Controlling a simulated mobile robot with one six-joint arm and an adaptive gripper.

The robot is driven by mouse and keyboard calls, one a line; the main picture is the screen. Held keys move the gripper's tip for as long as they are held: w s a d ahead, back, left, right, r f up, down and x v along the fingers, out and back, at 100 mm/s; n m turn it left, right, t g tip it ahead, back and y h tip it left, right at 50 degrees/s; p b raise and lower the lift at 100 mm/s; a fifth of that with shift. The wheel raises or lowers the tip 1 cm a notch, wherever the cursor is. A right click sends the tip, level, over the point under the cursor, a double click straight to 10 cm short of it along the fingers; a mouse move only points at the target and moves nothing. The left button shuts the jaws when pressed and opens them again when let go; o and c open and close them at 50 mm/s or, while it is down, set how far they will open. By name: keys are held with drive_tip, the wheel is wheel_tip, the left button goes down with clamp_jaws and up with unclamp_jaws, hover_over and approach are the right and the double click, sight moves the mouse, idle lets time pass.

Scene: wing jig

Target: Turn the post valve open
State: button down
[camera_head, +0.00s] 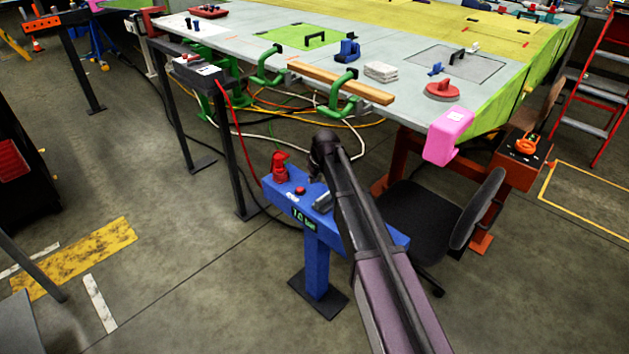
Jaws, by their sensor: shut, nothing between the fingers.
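A blue post (316,260) stands on a dark floor plate, with a blue box top (285,199) bearing a small lit display. A red valve-like fitting (280,167) stands at the left end of this top. A small red knob (300,191) and a grey piece (322,203) sit to its right. I cannot tell for sure which part turns. My gripper (317,177) is shut and empty. It points down over the box top, right of the red fitting and close to the knob and grey piece; contact is unclear. My arm hides the top's right part.
A large wing table (400,50) with green clamps (340,95) and a wooden bar (340,82) spans the back. A black chair (425,215) is close on the right, before an orange post box (522,160). Cables lie behind. Floor at front left is clear.

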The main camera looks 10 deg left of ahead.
sight(323, 200)
drive_tip(key=shift+b+x, duration=3.2)
drive_tip(key=shift+x, duration=0.5)
drive_tip(key=shift+s+d+r, duration=0.15)
drive_tip(key=shift+s+d, duration=0.85)
drive_tip(key=shift+s, duration=0.15)
drive_tip(key=shift+s+d, duration=0.35)
drive_tip(key=shift+s, duration=0.05)
